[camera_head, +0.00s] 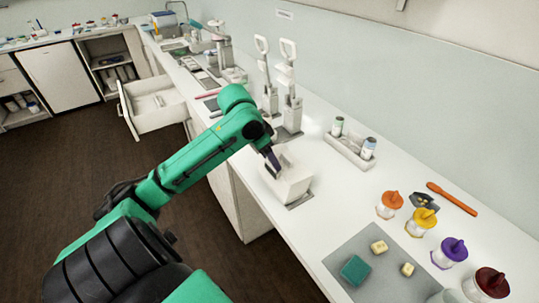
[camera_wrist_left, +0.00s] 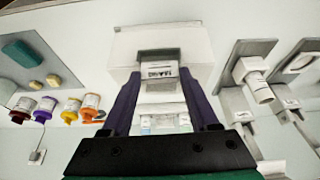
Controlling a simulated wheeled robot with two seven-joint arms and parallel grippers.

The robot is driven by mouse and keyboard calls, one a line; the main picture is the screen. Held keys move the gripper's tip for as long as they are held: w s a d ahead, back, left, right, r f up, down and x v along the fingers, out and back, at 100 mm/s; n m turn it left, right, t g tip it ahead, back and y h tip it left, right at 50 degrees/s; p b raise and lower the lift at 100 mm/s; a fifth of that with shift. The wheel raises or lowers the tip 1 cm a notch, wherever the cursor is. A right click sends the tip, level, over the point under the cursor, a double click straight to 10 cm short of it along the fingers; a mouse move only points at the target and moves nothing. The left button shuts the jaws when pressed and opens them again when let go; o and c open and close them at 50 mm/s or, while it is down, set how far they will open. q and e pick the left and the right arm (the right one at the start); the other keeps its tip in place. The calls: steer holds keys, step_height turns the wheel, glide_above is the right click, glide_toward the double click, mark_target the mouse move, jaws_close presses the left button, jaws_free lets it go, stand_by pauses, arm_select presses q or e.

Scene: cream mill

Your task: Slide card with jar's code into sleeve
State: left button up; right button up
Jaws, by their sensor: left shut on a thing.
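My left gripper (camera_head: 272,163) is over a white block-shaped holder (camera_head: 292,184) near the counter's front edge. In the left wrist view, its purple fingers (camera_wrist_left: 158,82) are shut on a small pale card (camera_wrist_left: 160,72) with black print, too small to read surely. The card is at the face of the white holder (camera_wrist_left: 125,48); I cannot tell how far it is inside. Four-colour lidded jars stand to the right: orange (camera_head: 387,206), yellow (camera_head: 421,224), purple (camera_head: 449,254) and maroon (camera_head: 486,287). Their codes are unreadable. My right gripper is out of view.
A white tray (camera_head: 348,152) with two small bottles stands behind the holder. Two tall white lever devices (camera_head: 290,95) stand left of it. A grey mat (camera_head: 375,285) carries a green sponge (camera_head: 354,270) and pale yellow pieces. An orange stick (camera_head: 452,198) lies near the wall.

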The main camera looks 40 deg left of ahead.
arm_select(q)
steer(key=shift+f, duration=0.3)
steer(key=shift+f, duration=0.3)
stand_by(0.3)
steer(key=shift+p, duration=0.3)
steer(key=shift+s+f+p, duration=0.15)
steer(key=shift+f+p, duration=0.1)
steer(key=shift+p, duration=0.05)
steer(key=o, duration=1.4)
